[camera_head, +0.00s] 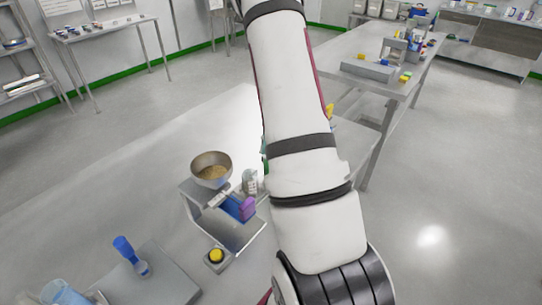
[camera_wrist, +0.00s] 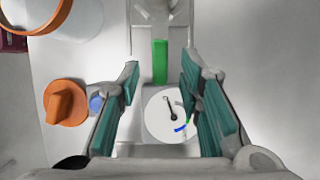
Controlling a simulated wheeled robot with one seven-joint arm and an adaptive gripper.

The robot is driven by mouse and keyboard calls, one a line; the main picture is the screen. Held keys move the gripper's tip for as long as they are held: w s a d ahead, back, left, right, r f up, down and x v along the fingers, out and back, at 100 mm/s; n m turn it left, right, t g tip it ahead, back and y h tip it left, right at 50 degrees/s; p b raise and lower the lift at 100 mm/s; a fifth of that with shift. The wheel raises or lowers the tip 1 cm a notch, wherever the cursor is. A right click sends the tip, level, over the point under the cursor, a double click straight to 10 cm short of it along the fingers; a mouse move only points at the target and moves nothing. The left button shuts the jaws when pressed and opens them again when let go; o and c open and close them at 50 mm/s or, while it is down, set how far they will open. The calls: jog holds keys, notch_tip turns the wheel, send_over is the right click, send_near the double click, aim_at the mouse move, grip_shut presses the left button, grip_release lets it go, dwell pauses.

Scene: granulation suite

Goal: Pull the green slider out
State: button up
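The green slider (camera_wrist: 160,62) shows in the wrist view as a narrow upright green strip in a grey housing (camera_wrist: 145,40). A round white dial (camera_wrist: 172,115) with a dark needle sits just below it. My gripper (camera_wrist: 161,75) is open, with one teal-padded finger on each side of the slider and dial. Clear gaps show between both fingers and the slider in the picture; I cannot tell the depth. Nothing is held. In the head view my arm hides the gripper and most of the device.
In the wrist view an orange knob (camera_wrist: 65,102) and a blue button (camera_wrist: 97,103) lie beside the left finger. An orange ring (camera_wrist: 36,30) is at upper left. In the head view, a bowl of granules (camera_head: 211,170) and a yellow button (camera_head: 216,255) stand left of my arm.

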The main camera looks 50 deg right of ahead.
jog(key=v, duration=0.9)
